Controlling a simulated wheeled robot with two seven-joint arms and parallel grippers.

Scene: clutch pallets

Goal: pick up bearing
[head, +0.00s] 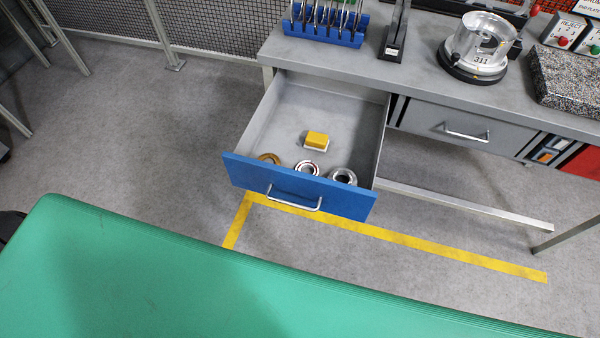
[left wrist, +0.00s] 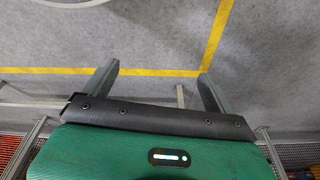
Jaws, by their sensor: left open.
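The blue-fronted drawer (head: 262,184) is pulled open under the grey bench. Several small parts lie in it. I cannot tell for sure which ring is the bearing. In the left wrist view my left gripper (left wrist: 159,71) is open, with its two grey fingers apart and empty above the floor. Neither gripper shows in the head view.
A yellow block (head: 316,140) lies in the drawer behind the rings. The bench (head: 345,73) carries a blue tool rack (head: 325,33), a clear round housing (head: 482,45) and a speckled slab (head: 567,78). Yellow tape (head: 400,239) marks the floor in front.

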